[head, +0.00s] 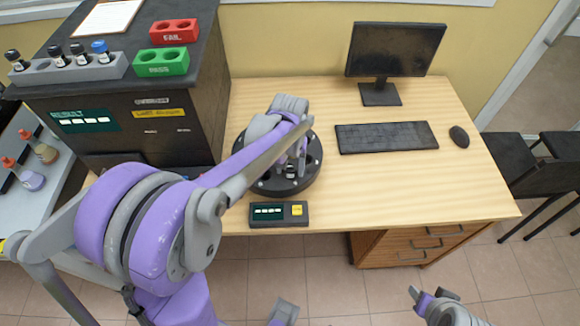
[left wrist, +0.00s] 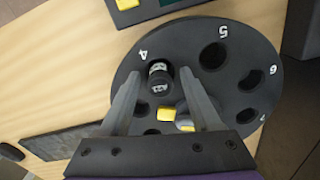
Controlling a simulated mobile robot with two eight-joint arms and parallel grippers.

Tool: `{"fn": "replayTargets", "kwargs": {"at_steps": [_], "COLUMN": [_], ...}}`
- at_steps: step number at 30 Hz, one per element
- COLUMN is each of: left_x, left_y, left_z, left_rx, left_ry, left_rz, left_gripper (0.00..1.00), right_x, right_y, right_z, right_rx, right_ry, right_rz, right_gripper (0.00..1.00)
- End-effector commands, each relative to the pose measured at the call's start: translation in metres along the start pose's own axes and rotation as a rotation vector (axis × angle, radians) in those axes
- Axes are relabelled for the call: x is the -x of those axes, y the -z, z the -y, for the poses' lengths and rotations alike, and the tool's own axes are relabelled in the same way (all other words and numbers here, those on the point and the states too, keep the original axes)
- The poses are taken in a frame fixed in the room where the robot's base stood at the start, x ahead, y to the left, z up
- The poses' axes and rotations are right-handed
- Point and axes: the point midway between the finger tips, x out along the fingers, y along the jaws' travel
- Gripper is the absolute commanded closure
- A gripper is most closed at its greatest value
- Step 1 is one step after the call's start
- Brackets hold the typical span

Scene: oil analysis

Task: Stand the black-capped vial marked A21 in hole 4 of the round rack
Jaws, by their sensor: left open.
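The round black rack (head: 312,174) stands on the desk; its disc (left wrist: 245,55) fills much of the left wrist view, with numbers 4 to 7 visible. A black-capped vial (left wrist: 160,77) stands in the hole beside the number 4. Its marking is too small to read for certain. It shows small in the head view (head: 290,171). My left gripper (left wrist: 161,80) is open, with one finger on each side of this vial and gaps visible. In the head view the left gripper (head: 291,167) reaches down over the rack.
A small device (head: 280,213) with a yellow button sits just in front of the rack. Keyboard (head: 387,137), monitor (head: 395,50) and mouse (head: 459,136) are to the right. A grey vial rack (head: 70,71), a red FAIL block (head: 174,31) and a green PASS block (head: 161,62) stand on the dark cabinet.

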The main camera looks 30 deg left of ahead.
Motion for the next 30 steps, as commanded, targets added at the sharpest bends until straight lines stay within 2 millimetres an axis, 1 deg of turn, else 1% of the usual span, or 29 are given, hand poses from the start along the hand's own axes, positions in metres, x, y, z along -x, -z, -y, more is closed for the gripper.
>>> {"fn": "replayTargets", "kwargs": {"at_steps": [1,5,12,15,18,22,25,26,29,30], "left_x": [0.005,0.023,0.076,0.095,0.109,0.12,0.122,0.122,0.117,0.113], "left_y": [0.0,0.0,0.0,0.0,0.0,-0.001,-0.01,-0.015,-0.042,-0.056], "left_z": [0.0,0.0,0.0,0.0,0.0,0.0,-0.002,-0.003,-0.006,-0.007], "left_rx": [0.0,0.0,0.0,0.0,0.0,-0.001,-0.017,-0.027,-0.076,-0.102], "left_ry": [0.0,0.0,0.0,0.0,0.0,0.0,-0.004,-0.007,-0.018,-0.025], "left_rz": [-0.001,0.0,-0.001,0.0,0.0,-0.001,-0.02,-0.032,-0.093,-0.125], "left_gripper": [0.36,0.36,0.36,0.36,0.36,0.36,0.36,0.36,0.36,0.36], "right_x": [0.003,0.004,0.009,0.01,0.011,0.012,0.012,0.012,0.012,0.012], "right_y": [0.002,0.003,0.007,0.008,0.009,0.009,0.009,0.009,0.009,0.009], "right_z": [0.0,0.0,0.0,0.0,0.0,0.0,0.0,0.0,0.0,0.0], "right_rx": [0.0,0.0,0.0,0.0,0.0,0.0,0.0,0.0,0.0,0.0], "right_ry": [0.0,0.0,0.0,0.0,0.0,0.0,0.0,0.0,0.0,0.0], "right_rz": [-0.001,-0.002,-0.004,-0.005,-0.006,-0.006,-0.006,-0.006,-0.006,-0.006], "right_gripper": [0.5,0.5,0.5,0.5,0.5,0.5,0.5,0.5,0.5,0.5]}}
